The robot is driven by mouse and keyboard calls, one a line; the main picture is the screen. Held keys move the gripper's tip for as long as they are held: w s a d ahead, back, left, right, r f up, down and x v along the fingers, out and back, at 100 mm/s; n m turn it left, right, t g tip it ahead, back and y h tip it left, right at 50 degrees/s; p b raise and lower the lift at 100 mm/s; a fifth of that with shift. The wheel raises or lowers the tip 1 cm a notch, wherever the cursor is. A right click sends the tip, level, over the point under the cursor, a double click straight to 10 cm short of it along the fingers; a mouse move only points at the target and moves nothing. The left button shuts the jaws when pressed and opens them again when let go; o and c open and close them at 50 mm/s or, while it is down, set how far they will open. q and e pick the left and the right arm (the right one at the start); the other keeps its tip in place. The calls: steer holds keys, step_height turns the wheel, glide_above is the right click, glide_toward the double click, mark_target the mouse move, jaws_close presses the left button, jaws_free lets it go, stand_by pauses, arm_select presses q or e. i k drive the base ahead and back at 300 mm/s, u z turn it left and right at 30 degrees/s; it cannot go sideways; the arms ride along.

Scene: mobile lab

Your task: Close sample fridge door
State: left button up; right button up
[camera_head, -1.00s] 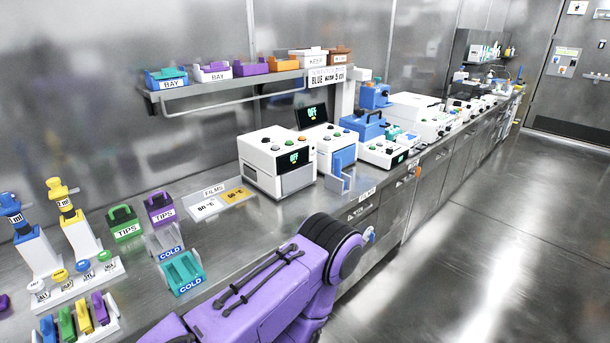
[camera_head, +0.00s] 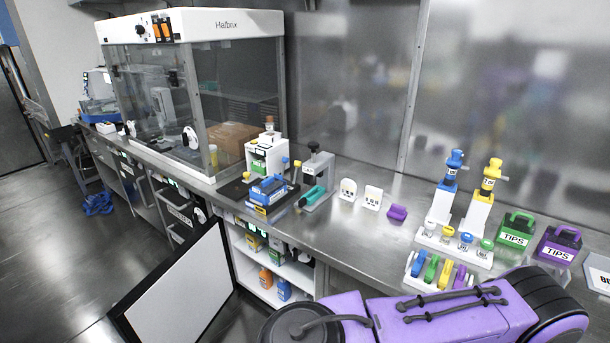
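An under-counter cabinet (camera_head: 305,284) stands open at the lower middle, with white shelves holding small boxes and bottles; it appears to be the sample fridge. Its door (camera_head: 175,290), a white panel with a dark frame, stands swung wide open to the left, out over the floor. The door's lower edge runs out of the picture. A purple arm of mine crosses the bottom right, in front of the counter, and hides part of the cabinet's right side. Neither gripper is in view, so I cannot tell whether either touches the door.
The steel counter (camera_head: 345,225) runs above the cabinet, carrying a blue device (camera_head: 268,190), pipette stands (camera_head: 475,212) and tip boxes (camera_head: 515,230). A glass hood (camera_head: 200,90) stands at the left. Open floor (camera_head: 60,240) lies left of the door; a blue object (camera_head: 98,204) sits farther back.

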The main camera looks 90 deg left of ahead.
mark_target(180, 299)
steer(key=z, duration=0.05)
steer(key=k, duration=1.4)
steer(key=u, duration=2.2)
